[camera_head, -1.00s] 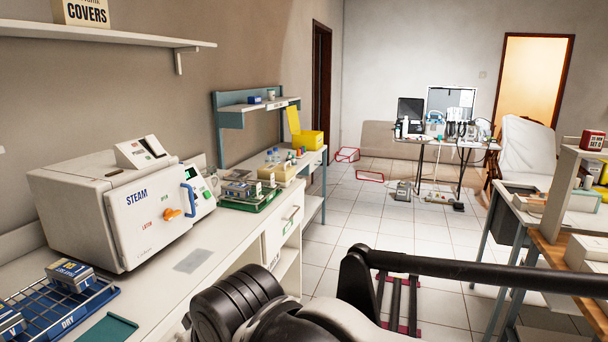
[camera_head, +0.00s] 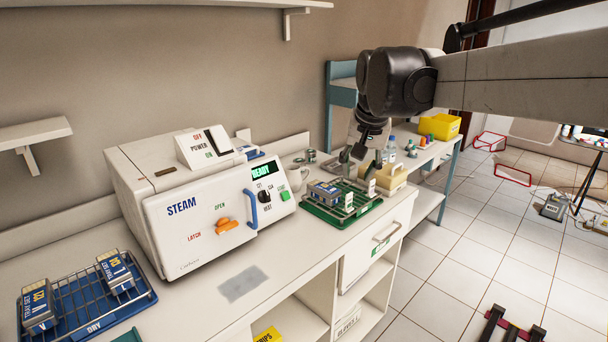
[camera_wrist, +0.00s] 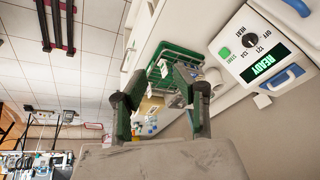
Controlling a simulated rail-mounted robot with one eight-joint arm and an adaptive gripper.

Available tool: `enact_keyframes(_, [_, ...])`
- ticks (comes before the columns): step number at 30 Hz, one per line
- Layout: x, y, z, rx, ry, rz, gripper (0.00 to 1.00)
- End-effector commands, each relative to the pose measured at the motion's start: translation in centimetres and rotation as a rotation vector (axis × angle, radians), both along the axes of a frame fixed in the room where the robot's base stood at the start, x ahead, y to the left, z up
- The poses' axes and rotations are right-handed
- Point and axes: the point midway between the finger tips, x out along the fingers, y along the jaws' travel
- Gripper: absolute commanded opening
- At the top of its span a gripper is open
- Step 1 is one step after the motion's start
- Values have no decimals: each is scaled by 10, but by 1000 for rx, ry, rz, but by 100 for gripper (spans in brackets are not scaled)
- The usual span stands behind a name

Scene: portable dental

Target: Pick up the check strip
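I cannot pick out a check strip for certain. A yellow box (camera_head: 267,335), its label partly cut off and ending in "RIPS", sits on the shelf under the counter. Small white upright tags (camera_head: 371,187) stand at the green tray (camera_head: 325,213), which holds packets in a wire rack; I cannot tell if one is the strip. My gripper (camera_head: 362,156) hangs above and behind the green tray. In the wrist view my gripper (camera_wrist: 158,74) has its two fingers apart with nothing seen held, and the green tray (camera_wrist: 166,52) lies beyond them.
The white steam steriliser (camera_head: 180,225) with a lit READY display stands left of the tray. A blue tray (camera_head: 145,300) with a wire rack and packets lies at front left. A beige box (camera_head: 390,178) and a yellow bin (camera_head: 440,127) stand farther right. The front counter has bare room.

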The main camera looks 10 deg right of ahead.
Motion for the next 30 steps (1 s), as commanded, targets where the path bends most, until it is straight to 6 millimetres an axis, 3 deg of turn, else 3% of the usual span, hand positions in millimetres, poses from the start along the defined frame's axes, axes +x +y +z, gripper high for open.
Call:
enact_keyframes(1, [19, -8, 9, 8, 14, -27, 28])
enact_keyframes(6, [71, -30, 19, 35, 65, -111, 28])
enact_keyframes(14, [144, -70, 18, 74, 141, -244, 28])
enact_keyframes(24, [221, -126, -12, 116, 241, -420, 28])
enact_keyframes(30, [252, -156, -40, 136, 294, -517, 28])
